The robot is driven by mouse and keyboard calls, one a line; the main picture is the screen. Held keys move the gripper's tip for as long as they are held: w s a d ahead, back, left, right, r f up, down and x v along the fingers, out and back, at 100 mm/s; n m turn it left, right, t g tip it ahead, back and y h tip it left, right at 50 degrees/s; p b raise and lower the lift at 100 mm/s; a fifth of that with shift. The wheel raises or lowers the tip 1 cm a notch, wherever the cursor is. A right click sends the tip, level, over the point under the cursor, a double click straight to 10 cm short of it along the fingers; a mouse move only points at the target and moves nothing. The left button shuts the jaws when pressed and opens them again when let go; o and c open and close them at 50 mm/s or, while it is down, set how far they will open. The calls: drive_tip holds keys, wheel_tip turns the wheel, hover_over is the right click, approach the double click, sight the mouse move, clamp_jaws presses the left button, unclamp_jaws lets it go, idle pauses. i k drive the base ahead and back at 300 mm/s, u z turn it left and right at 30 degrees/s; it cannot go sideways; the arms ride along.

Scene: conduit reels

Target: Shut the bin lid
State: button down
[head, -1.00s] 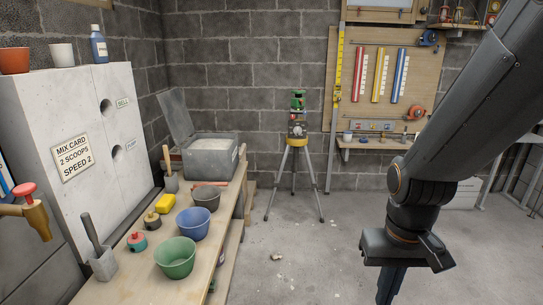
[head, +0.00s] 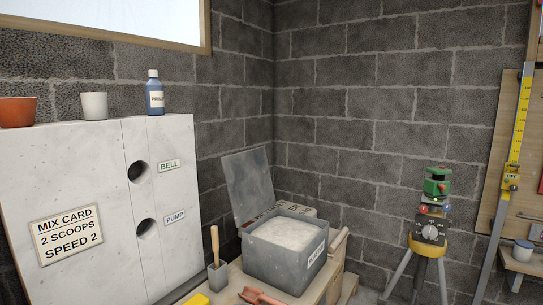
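The grey bin (head: 283,265) stands on the wooden bench in the head view, filled with pale powder (head: 287,233). A label is on its right side. Its grey lid (head: 249,185) is open, tilted up and leaning back at the bin's left rear. My gripper is outside the head view at this moment.
A holder with a wooden-handled tool (head: 216,262) stands just left of the bin, and a reddish tool (head: 262,297) lies in front. A white cabinet (head: 95,205) fills the left. A laser level on a tripod (head: 429,230) stands right of the bench.

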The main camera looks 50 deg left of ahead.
sight(247, 175)
drive_tip(key=u, duration=0.5)
drive_tip(key=i, duration=1.7)
drive_tip(key=u, duration=0.8)
